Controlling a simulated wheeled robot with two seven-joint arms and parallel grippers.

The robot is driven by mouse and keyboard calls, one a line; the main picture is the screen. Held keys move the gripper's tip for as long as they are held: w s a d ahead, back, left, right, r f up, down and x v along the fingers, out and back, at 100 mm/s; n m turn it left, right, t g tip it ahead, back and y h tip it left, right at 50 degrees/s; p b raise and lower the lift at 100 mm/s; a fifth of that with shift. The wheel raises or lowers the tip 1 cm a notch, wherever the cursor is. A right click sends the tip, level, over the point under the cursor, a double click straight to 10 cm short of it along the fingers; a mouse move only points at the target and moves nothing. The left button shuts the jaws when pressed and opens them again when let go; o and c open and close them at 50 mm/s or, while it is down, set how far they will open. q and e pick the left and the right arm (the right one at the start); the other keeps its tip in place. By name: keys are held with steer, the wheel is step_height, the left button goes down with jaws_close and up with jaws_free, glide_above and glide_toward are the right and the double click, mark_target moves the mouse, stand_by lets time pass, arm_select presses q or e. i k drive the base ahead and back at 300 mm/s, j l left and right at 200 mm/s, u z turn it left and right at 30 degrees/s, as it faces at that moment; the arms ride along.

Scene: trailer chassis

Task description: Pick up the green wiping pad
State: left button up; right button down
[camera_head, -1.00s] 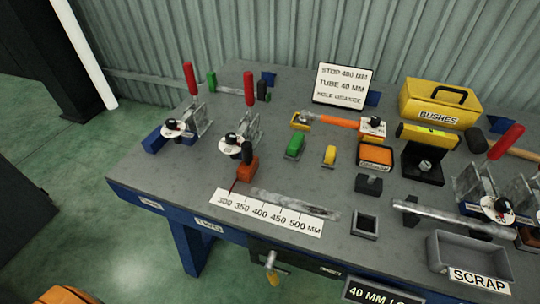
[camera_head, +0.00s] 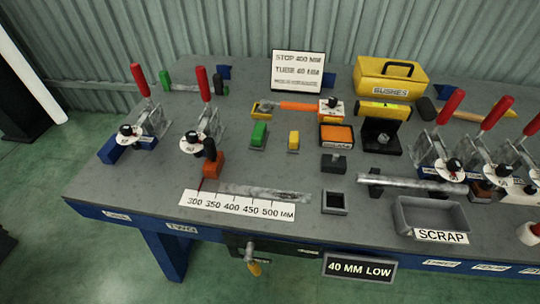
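A small green block (camera_head: 259,132), which looks like the green wiping pad, lies on the grey workbench (camera_head: 130,185) near the middle, behind the ruler strip. It has a darker base under it. Nothing covers it. A smaller yellow block (camera_head: 294,140) sits just to its right, apart from it. Neither of my grippers shows in the head view.
Red-handled toggle clamps (camera_head: 205,120) stand left of the green block, and several more stand at the right. An orange-handled tool (camera_head: 300,106) lies behind it. A grey SCRAP tray (camera_head: 430,214) and yellow BUSHES box (camera_head: 392,80) are at right. Bare bench lies front-left.

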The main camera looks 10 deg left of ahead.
mark_target(259, 136)
steer(key=j+z, duration=0.35)
steer(key=k+j+z, duration=0.15)
steer(key=j+z, duration=0.2)
steer(key=k+j+z, duration=0.15)
steer(key=z, duration=0.2)
steer(key=j, duration=0.1)
